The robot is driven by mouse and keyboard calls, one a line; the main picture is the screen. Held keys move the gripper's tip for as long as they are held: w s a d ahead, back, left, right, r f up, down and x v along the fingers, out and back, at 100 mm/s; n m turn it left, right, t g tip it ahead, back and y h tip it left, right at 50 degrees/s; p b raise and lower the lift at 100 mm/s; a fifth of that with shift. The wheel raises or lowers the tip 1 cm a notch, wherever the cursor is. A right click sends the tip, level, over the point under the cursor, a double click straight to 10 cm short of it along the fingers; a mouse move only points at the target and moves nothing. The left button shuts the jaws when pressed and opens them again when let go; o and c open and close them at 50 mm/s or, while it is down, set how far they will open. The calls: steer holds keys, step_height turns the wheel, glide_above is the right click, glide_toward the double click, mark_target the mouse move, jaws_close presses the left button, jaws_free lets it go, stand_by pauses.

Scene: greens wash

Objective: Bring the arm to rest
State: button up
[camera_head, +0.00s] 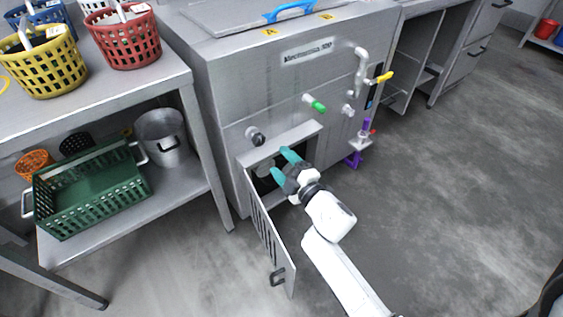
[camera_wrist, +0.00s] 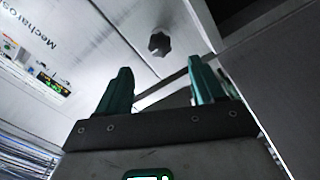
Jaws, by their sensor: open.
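My gripper (camera_head: 284,165) is at the end of my white arm, in front of the open compartment low on the steel washing machine (camera_head: 228,95). Its two teal fingers are apart and nothing shows between them. The compartment door (camera_head: 265,232) stands swung open, to the left of and below my gripper. In the wrist view the fingers of my gripper (camera_wrist: 160,92) are spread, with a dark knob (camera_wrist: 159,43) on the machine's panel beyond them. I cannot tell whether a finger touches the compartment's edge.
A steel table (camera_head: 130,97) on the left bears a yellow basket (camera_head: 42,64) and a red basket (camera_head: 128,40). Its lower shelf holds a green crate (camera_head: 90,190) and a steel pot (camera_head: 162,138). Floor (camera_head: 450,200) on the right is clear.

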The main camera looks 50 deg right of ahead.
stand_by(0.4)
steer(key=s+a+f+m+g, duration=0.2)
steer(key=s+f+m+g, duration=0.4)
steer(key=s+m+g, duration=0.3)
steer(key=s+a+f+m+g+y, duration=0.15)
steer(key=s+a+g+y, duration=0.45)
steer(key=s+a, duration=0.7)
step_height(320, 180, up, 27)
steer(key=s+g+h+p, duration=0.1)
steer(key=p, duration=2.6)
steer(key=shift+s+d, duration=0.2)
steer(key=shift+s, duration=0.1)
steer(key=shift+n, duration=0.25)
